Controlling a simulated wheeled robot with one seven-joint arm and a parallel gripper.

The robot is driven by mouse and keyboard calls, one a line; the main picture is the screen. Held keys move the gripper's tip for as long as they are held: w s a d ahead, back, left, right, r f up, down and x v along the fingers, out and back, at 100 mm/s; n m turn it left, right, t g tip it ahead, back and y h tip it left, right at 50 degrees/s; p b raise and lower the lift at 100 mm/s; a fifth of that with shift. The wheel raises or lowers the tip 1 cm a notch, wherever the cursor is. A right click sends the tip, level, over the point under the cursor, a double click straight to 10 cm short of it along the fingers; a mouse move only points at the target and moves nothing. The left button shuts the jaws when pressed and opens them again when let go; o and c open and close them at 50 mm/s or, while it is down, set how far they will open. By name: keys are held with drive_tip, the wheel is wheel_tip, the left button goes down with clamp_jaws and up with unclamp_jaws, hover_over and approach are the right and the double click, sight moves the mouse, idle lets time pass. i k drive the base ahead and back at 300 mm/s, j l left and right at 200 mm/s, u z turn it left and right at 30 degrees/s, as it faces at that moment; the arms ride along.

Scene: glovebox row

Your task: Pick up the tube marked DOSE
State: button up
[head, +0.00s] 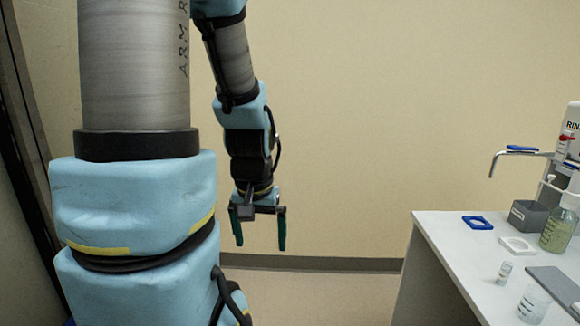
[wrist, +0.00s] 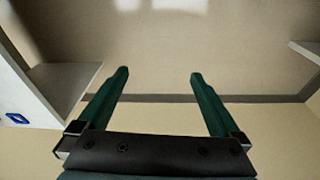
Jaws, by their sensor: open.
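A small clear tube with a pale label (head: 504,272) stands upright on the white bench (head: 450,246) at the right of the head view. Its lettering is too small to read, so I cannot tell if it is marked DOSE. My gripper (head: 260,230) hangs fingers down, open and empty, left of the bench and well apart from it. In the wrist view its two green fingers (wrist: 158,75) are spread with nothing between them. The tube does not show in the wrist view.
On the bench are a blue square frame (head: 477,223), a white square holder (head: 517,245), a grey box (head: 528,217), a clear beaker (head: 534,304), a grey flat plate (head: 556,285) and a bottle of greenish liquid (head: 557,234). The floor beside the bench is clear.

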sight(503, 274)
drive_tip(key=z, duration=0.55)
drive_tip(key=i+j+z, duration=0.1)
drive_tip(key=i+z, duration=0.15)
drive_tip(key=z, duration=0.2)
drive_tip(key=i+j+z, duration=0.15)
drive_tip(key=i+z, duration=0.15)
drive_tip(key=z, duration=0.15)
drive_tip(key=i+j+z, duration=0.2)
drive_tip(key=z, duration=0.25)
drive_tip(key=i+j, duration=0.2)
drive_tip(key=j, duration=0.2)
drive_tip(key=i+j+z, duration=0.15)
drive_tip(key=j, duration=0.2)
drive_tip(key=i+j, duration=0.25)
drive_tip(key=j, duration=0.15)
drive_tip(key=i+j+z, duration=0.1)
drive_tip(key=j, duration=0.3)
drive_tip(key=i, duration=0.05)
